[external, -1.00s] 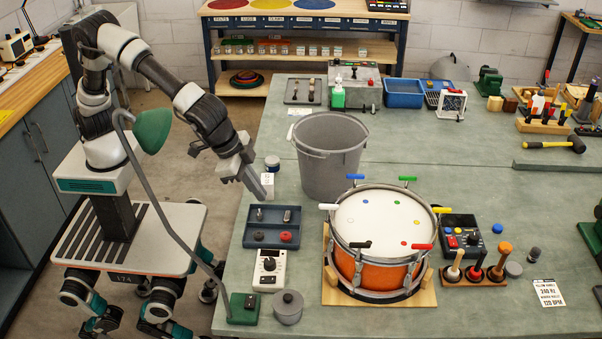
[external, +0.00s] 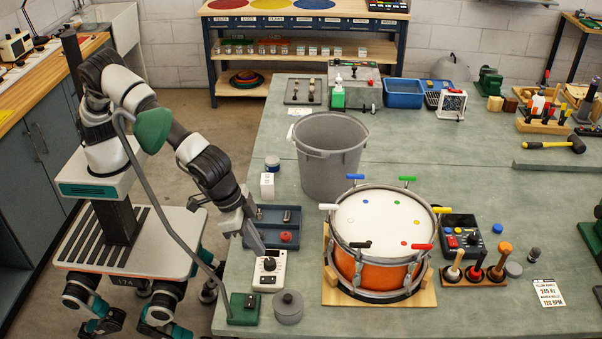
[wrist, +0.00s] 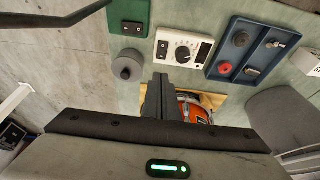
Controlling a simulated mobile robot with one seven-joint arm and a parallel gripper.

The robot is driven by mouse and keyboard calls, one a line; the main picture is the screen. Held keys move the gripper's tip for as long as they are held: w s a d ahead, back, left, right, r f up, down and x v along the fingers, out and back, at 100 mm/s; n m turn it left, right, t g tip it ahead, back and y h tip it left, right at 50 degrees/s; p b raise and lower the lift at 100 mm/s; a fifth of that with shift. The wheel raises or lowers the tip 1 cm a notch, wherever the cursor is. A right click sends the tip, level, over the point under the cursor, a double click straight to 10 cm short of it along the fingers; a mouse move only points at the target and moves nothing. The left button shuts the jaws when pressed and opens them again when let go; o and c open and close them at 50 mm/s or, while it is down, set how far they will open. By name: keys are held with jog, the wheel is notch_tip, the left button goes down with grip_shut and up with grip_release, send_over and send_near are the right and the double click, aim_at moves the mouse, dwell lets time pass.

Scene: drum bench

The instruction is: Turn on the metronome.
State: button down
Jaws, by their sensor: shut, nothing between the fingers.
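The metronome appears to be the white box with a round dial (external: 269,272) near the left front edge of the bench. In the wrist view the white box (wrist: 201,52) shows its dial in the middle, a dark switch at its left end and a dark panel at its right end. My gripper (external: 260,249) is shut and empty, pointing down just behind and above the box. In the wrist view the closed fingers (wrist: 160,80) point toward the box's switch end. I cannot tell that they touch it.
A blue tray (external: 293,222) lies behind the box. A grey lidded pot (external: 288,307) and the green lamp base (external: 243,309) with a switch stand in front. The orange drum (external: 372,270) is to the right, and a grey bin (external: 328,160) stands farther back.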

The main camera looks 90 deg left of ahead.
send_near(274, 279)
jog(key=x, duration=0.5)
jog(key=shift+w+f, duration=0.15)
jog(key=shift+w, duration=0.05)
jog(key=shift+f, duration=0.4)
jog(key=shift+w+f+b, duration=0.15)
jog(key=shift+f+b, duration=0.15)
jog(key=shift+f, duration=0.05)
jog(key=shift+r, duration=0.1)
jog(key=shift+a, duration=0.1)
